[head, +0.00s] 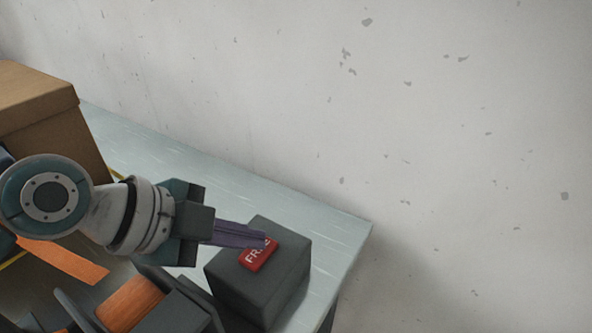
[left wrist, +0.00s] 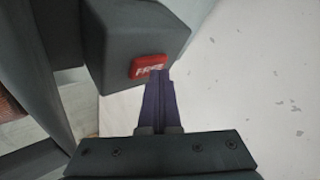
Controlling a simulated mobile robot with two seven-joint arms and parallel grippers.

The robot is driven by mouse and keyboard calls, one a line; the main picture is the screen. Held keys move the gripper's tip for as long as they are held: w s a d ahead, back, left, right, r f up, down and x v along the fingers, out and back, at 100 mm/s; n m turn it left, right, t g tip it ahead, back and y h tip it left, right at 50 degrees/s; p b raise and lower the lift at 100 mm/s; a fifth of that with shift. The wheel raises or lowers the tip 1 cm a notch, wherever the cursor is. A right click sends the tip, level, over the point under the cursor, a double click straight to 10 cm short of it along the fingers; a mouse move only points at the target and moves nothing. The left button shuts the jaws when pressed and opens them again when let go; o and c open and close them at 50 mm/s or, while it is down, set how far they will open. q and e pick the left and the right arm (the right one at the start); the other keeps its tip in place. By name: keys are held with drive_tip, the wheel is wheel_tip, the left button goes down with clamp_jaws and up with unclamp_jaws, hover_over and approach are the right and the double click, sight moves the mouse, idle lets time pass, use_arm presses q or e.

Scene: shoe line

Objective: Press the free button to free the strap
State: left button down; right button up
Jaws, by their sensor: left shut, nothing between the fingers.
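The red free button (head: 258,254) with white lettering sits on the sloped face of a dark grey box (head: 252,290) near the table's right end. My left gripper (head: 266,242) is shut and empty. Its purple fingertips overlap the button's upper edge and hide part of the lettering; I cannot tell if they touch it. In the left wrist view the fingertips (left wrist: 160,72) end beside the red button (left wrist: 148,67) on the grey box (left wrist: 135,30). An orange strap (head: 130,302) passes through dark grey parts left of the box. My right gripper is not in view.
A brown cardboard box (head: 45,108) stands on the grey table (head: 215,170) at the far left. The table top behind the grey box is clear. The table's right edge lies close to the grey box, and a pale wall (head: 400,110) rises behind.

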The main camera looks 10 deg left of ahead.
sight(249, 253)
use_arm(q)
drive_tip(key=shift+r, duration=0.15)
drive_tip(key=shift+r+p, duration=0.85)
wheel_tip(249, 253, up, 5)
drive_tip(key=p, duration=0.4)
idle(0.4)
